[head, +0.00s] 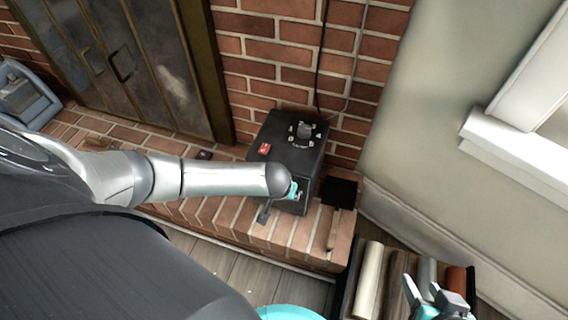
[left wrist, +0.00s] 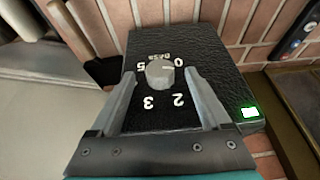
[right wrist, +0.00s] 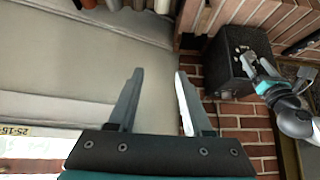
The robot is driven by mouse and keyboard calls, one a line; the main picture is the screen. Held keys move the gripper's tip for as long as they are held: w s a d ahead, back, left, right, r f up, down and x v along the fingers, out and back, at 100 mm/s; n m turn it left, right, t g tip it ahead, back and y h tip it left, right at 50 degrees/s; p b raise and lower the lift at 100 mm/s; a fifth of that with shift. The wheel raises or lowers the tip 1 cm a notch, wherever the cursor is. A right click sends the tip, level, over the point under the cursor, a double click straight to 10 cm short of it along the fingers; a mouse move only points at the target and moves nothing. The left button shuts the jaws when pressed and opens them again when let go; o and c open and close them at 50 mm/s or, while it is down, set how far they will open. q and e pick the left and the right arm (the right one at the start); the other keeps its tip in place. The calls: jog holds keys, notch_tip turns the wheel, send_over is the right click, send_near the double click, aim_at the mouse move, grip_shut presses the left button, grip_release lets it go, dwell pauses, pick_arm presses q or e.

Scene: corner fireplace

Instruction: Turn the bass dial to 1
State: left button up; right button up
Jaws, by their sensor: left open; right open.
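A black box (head: 284,133) stands on the brick hearth. In the left wrist view its face bears a grey dial (left wrist: 160,73) marked BASS upside down. The figures 0, 2, 3 and 5 show around it; 1 is hidden, apparently behind a finger. A light mark on the dial faces right, close to the 0. My left gripper (left wrist: 160,85) is open, with its fingers on either side of the dial; contact cannot be told. In the head view its fingers are mostly hidden by my arm. My right gripper (head: 432,292) is open and empty, away from the box.
Another dial (head: 304,131) and a red switch (head: 264,149) show on the box's top. A green light (left wrist: 250,112) shows in the left wrist view. A log holder (head: 350,295) stands lower right. A black item (head: 339,191) lies beside the box.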

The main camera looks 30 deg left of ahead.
pick_arm(q)
jog(key=shift+b+x, duration=0.85)
jog(key=shift+x, duration=0.45)
pick_arm(e)
jog(key=shift+w+a+r+t+y, duration=0.1)
jog(key=shift+w+a+t+y, duration=0.3)
jog(key=shift+a+t, duration=0.2)
jog(key=shift+w+a+r+t+y, duration=0.1)
jog(key=shift+w+a+t+y, duration=0.25)
jog(key=shift+a+t, duration=0.3)
jog(key=shift+w+a+t+y, duration=0.35)
jog(key=shift+w+a+t, duration=0.1)
jog(key=shift+a, duration=0.25)
pick_arm(q)
jog(key=shift+c, duration=0.3)
grip_shut()
